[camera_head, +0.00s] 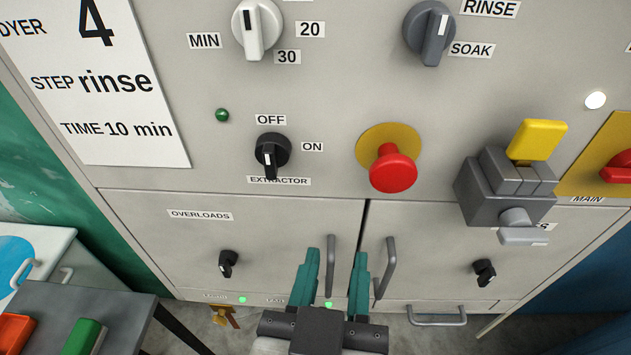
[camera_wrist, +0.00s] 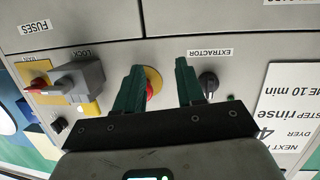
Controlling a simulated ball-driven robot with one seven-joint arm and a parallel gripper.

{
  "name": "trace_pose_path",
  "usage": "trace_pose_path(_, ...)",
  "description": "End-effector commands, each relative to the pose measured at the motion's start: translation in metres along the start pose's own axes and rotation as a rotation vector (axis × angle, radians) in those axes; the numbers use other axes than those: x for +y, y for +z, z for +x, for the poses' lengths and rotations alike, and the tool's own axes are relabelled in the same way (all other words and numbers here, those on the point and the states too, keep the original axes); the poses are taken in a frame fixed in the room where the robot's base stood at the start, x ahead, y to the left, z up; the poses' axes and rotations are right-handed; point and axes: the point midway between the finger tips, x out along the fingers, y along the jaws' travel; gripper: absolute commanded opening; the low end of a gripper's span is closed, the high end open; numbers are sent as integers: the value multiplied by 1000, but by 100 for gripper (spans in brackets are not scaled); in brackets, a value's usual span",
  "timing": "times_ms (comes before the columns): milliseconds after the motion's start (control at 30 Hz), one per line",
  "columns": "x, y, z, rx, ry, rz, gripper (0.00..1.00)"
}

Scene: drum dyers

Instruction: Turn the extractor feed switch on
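The extractor feed switch (camera_head: 272,150) is a small black rotary knob on the grey panel, above the EXTRACTOR label (camera_head: 279,181). The OFF label (camera_head: 270,119) is above it and the ON label (camera_head: 312,146) to its right. Its grip bar stands near upright with a white stripe low on it; it is not turned towards ON. The switch also shows upside down in the wrist view (camera_wrist: 208,82), beyond the right finger. My gripper (camera_head: 334,258) is open and empty, below and right of the switch, apart from it. It also shows in the wrist view (camera_wrist: 160,66).
A red mushroom button (camera_head: 393,172) on a yellow disc is right of the switch. A grey lock with a yellow tag (camera_head: 538,140) sticks out farther right. Two cabinet door handles (camera_head: 331,265) (camera_head: 386,268) stand near my fingers. A green lamp (camera_head: 222,115) is left of the switch.

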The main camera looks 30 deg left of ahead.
Motion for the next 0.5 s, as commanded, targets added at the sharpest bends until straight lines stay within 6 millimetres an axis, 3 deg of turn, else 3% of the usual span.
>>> trace_pose_path(33,-21,-13,-13,60,-42,17,38)
trace_pose_path(100,-38,-31,-29,125,-76,40,38)
trace_pose_path(233,-56,-49,-50,197,-116,70,38)
trace_pose_path(367,-60,-57,-53,218,-126,80,38)
trace_pose_path(500,-61,-61,-38,216,-123,79,38)
